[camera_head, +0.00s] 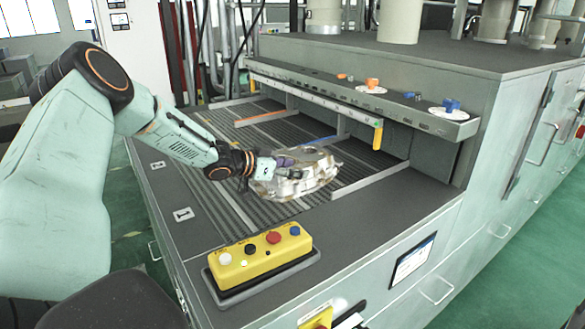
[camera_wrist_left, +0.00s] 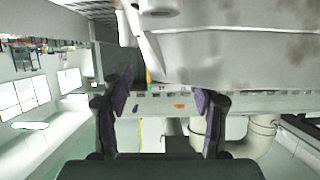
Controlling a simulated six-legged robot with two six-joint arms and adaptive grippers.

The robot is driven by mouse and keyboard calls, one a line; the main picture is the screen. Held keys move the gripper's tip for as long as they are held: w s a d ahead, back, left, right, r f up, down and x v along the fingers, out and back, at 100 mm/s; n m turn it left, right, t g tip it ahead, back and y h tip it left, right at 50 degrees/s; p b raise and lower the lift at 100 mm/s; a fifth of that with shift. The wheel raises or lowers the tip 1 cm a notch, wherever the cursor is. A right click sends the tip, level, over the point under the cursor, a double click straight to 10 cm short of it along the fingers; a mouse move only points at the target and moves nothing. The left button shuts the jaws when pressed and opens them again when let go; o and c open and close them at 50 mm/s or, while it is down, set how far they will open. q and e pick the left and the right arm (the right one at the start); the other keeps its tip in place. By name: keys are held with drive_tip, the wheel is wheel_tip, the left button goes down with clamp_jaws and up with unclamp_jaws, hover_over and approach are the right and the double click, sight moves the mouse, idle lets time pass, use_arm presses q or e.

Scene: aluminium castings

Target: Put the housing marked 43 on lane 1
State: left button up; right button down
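A cast aluminium housing (camera_head: 300,178), pale grey with brown stains, is at the front of the slatted bed in the head view. No number can be read on it. It fills the top right of the left wrist view (camera_wrist_left: 235,55), very close. My left gripper (camera_head: 283,161) reaches to the housing's upper left edge. In the left wrist view its purple-padded fingers (camera_wrist_left: 165,100) stand wide apart, with nothing visibly clamped between them. Whether they touch the housing is unclear. My right gripper is not in view.
Lane dividers include an orange-topped bar (camera_head: 265,118), a blue-topped bar (camera_head: 322,141) and a grey bar (camera_head: 378,180). A shelf with knobs (camera_head: 400,100) overhangs the bed's back. A yellow button box (camera_head: 260,254) stands at the front. The slats at left are clear.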

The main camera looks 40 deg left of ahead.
sight(278, 177)
use_arm(q)
drive_tip(key=shift+w+f, duration=0.2)
drive_tip(key=shift+w, duration=0.2)
drive_tip(key=p+v, duration=0.1)
drive_tip(key=v, duration=0.1)
drive_tip(key=p+v, duration=0.3)
drive_tip(key=shift+s+r, duration=0.25)
drive_tip(key=shift+r, duration=0.15)
drive_tip(key=shift+s+a+r+p, duration=0.1)
drive_tip(key=shift+s+a+p, duration=0.35)
drive_tip(key=shift+p, duration=0.8)
drive_tip(key=shift+s+d+r, duration=0.15)
drive_tip(key=shift+s, duration=0.6)
drive_tip(key=shift+w, duration=0.35)
drive_tip(key=shift+f, duration=0.25)
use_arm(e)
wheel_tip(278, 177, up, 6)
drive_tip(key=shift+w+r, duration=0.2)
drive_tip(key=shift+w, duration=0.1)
